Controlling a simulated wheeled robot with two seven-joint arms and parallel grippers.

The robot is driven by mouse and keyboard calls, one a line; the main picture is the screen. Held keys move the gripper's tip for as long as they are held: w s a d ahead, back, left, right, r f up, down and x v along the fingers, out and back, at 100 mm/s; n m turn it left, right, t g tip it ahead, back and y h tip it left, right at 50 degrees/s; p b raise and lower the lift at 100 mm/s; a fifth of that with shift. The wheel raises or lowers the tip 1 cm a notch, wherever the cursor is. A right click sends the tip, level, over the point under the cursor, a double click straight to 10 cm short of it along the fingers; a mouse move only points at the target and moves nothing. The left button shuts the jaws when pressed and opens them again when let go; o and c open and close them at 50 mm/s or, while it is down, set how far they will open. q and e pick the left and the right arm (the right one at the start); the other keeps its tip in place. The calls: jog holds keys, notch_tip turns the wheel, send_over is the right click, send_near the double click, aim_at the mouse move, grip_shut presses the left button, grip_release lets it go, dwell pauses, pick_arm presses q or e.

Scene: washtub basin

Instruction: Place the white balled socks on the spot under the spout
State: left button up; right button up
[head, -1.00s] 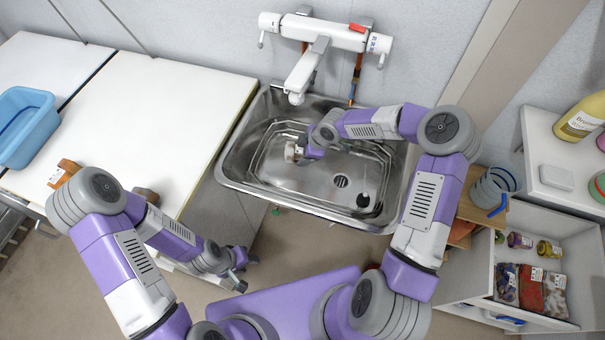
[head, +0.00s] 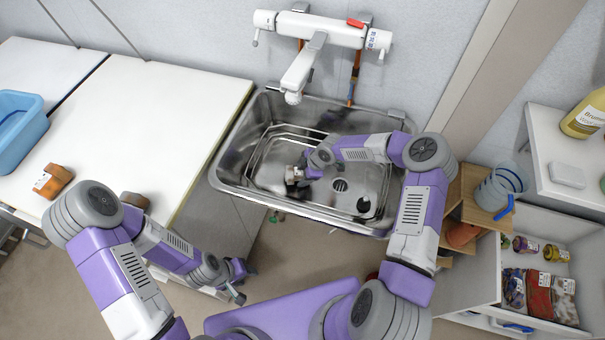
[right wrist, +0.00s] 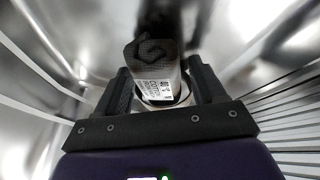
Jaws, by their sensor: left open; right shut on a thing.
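My left gripper (head: 240,282) is open and empty in front of the basin, low over the floor.
A wire rack (head: 262,150) lines the basin, with a drain (head: 340,185) and a black piece (head: 363,204) at right. A white counter (head: 150,120) stands left with a blue tub (head: 20,130). An open drawer (head: 500,310) with several packets is at right.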

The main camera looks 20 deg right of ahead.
jog(key=shift+f, duration=0.1)
jog(key=shift+f, duration=0.15)
jog(key=o, duration=1.1)
jog(key=shift+r, duration=0.4)
jog(key=p+v, duration=0.3)
jog(key=v, duration=0.8)
jog(key=shift+s+d+r+p, duration=0.15)
jog(key=shift+r+p, duration=0.1)
jog(key=shift+p, duration=0.05)
